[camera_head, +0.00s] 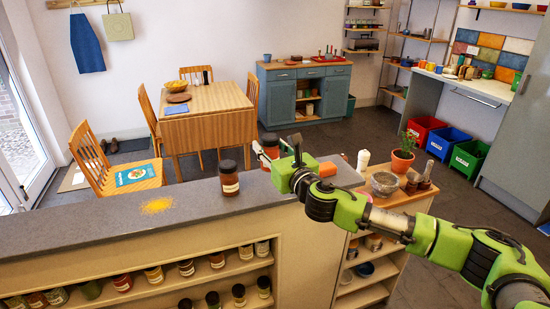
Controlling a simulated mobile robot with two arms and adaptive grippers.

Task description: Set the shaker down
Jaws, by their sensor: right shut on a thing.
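My right gripper (270,157) reaches in from the right over the grey counter (100,229). It is shut on a dark-lidded shaker jar (270,143) near the counter's far edge. The gripper hides part of this jar, and I cannot tell whether its base touches the counter. My left gripper is not in view.
Yellow powder (157,205) lies spilled on the counter at left. A lower wooden top at right holds a plant pot (401,162), a metal bowl (384,183) and a white shaker (363,160).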

